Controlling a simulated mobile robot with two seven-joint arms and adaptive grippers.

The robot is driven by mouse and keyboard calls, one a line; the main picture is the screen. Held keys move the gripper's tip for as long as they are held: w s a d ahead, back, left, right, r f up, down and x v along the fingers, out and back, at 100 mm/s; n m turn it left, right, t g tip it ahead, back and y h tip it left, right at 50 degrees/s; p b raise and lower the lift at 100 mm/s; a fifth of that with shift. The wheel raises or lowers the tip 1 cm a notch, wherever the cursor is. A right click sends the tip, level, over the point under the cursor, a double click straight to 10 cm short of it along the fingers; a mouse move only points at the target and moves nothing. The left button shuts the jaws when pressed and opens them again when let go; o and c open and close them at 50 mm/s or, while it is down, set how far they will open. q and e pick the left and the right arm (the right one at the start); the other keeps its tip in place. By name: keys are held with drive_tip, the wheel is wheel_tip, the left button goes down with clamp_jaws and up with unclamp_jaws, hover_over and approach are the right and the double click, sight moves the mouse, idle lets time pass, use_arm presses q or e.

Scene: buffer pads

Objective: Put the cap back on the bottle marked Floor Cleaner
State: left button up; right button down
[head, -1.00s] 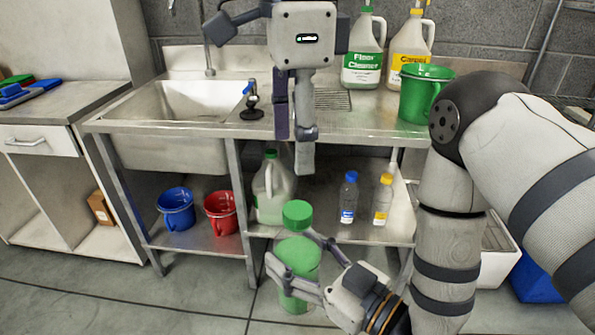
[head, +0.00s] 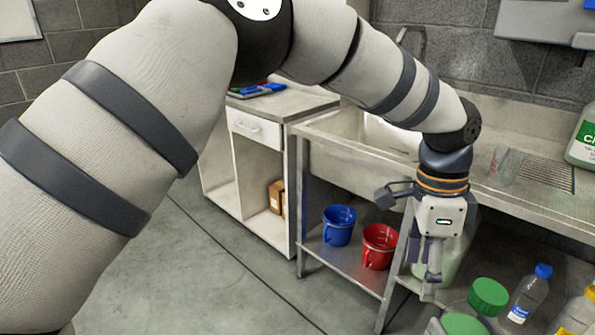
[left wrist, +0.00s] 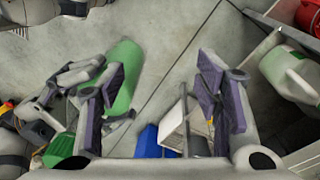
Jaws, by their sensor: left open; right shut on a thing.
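The bottle marked Floor Cleaner (head: 582,138), white with a green label, stands on the counter, cut by the right edge. My left gripper (head: 432,290) points down, open and empty, in front of the lower shelf; its pads flank bare space in the left wrist view (left wrist: 165,95). My right gripper (left wrist: 72,85) is shut on a light green rounded bottle (left wrist: 125,75); its rounded top (head: 462,325) shows at the bottom of the head view. A darker green cap (head: 488,297) shows just beyond that top. I cannot tell whether they are joined.
A pale jug (left wrist: 292,72) stands on the lower shelf, partly behind my left gripper in the head view. A blue bucket (head: 339,225), a red bucket (head: 378,246) and blue-capped (head: 528,292) and yellow-capped (head: 577,312) bottles share the shelf. The floor (head: 225,285) at left is clear.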

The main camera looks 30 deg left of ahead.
use_arm(q)
drive_tip(key=s+a+f+n+g+h, duration=0.1)
drive_tip(key=s+a+f+n, duration=0.3)
drive_tip(key=s+f, duration=0.65)
drive_tip(key=s+a+f+n+h, duration=0.1)
drive_tip(key=s+a+f+n, duration=0.45)
drive_tip(key=f, duration=0.85)
drive_tip(key=s+a+f+n+y, duration=0.1)
drive_tip(key=s+a+n, duration=0.1)
drive_tip(key=s+a, duration=0.3)
drive_tip(key=s+a+f+n+y, duration=0.1)
drive_tip(key=s+a, duration=0.4)
drive_tip(key=s, duration=0.8)
drive_tip(key=shift+s+n+y, duration=0.15)
drive_tip(key=shift+n+y, duration=0.35)
drive_tip(key=shift+n, duration=0.75)
